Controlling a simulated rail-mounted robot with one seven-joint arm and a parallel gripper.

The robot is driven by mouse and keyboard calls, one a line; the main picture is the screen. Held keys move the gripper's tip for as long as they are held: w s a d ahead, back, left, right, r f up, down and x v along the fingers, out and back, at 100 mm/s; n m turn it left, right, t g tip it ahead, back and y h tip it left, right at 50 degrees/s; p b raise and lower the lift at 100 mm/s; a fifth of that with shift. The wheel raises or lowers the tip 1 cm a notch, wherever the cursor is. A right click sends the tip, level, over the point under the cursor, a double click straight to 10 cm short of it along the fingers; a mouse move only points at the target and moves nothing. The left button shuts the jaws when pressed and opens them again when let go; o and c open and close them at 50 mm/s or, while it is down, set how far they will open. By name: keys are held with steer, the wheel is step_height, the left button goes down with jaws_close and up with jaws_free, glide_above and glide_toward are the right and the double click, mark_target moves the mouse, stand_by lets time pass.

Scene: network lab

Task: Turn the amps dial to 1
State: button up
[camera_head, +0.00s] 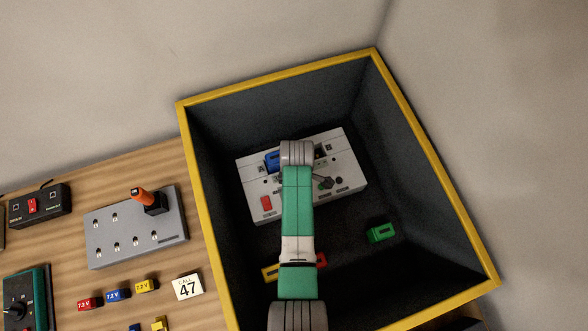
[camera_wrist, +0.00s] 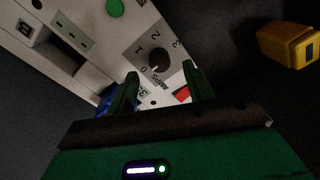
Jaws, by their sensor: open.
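The amps dial (camera_wrist: 158,61) is a black round knob on a grey plate in the wrist view, with 0, 1, 2 and 3 printed around it and AMPS below. I cannot tell surely which number its pointer faces. It sits on a white device (camera_head: 248,184) that lies inside a deep dark box. My gripper (camera_wrist: 160,70) is open, its two green fingertips apart, one on each side of the dial's lower part in the picture. I cannot tell whether they touch it. In the head view my arm covers the middle of the device and hides my fingertips.
The box has a yellow rim (camera_head: 190,165) and high walls. A green block (camera_head: 381,232) and a yellow block (camera_head: 270,271), also in the wrist view (camera_wrist: 288,44), lie on its floor. A blue block (camera_head: 272,161) is on the device. A grey switch panel (camera_head: 120,235) stands outside, left.

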step_height(320, 180, down, 5)
steer(key=shift+r+b, duration=0.2)
steer(key=shift+b, duration=0.5)
steer(key=c, duration=1)
steer(key=shift+o, duration=0.2)
